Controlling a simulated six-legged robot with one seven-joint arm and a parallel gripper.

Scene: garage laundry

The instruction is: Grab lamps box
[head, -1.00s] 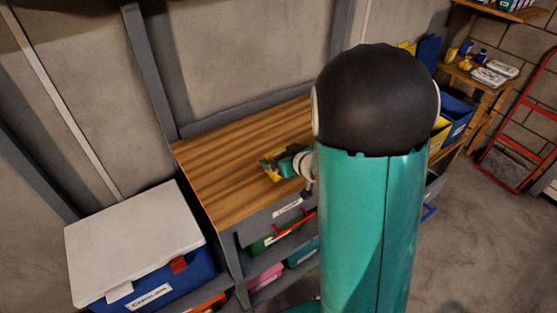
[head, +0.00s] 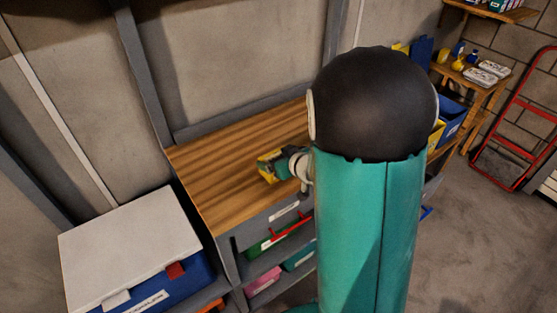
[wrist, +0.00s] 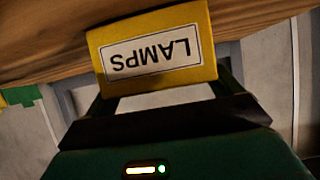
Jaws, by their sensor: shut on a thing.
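The yellow lamps box (wrist: 152,48) shows in the wrist view with its white label reading LAMPS upside down. My gripper (wrist: 160,100) is shut on it, with the box between the dark fingers. In the head view the lamps box (head: 266,168) is a small yellow patch over the wooden worktop (head: 210,165). My gripper (head: 280,166) is beside it, partly hidden by my arm. I cannot tell whether the box touches the wood.
A blue cooler (head: 165,290) with a white lid stands at the lower left. Below the worktop are a drawer and shelves with a green bin (head: 262,246) and a pink bin (head: 263,281). Open floor lies at the lower right.

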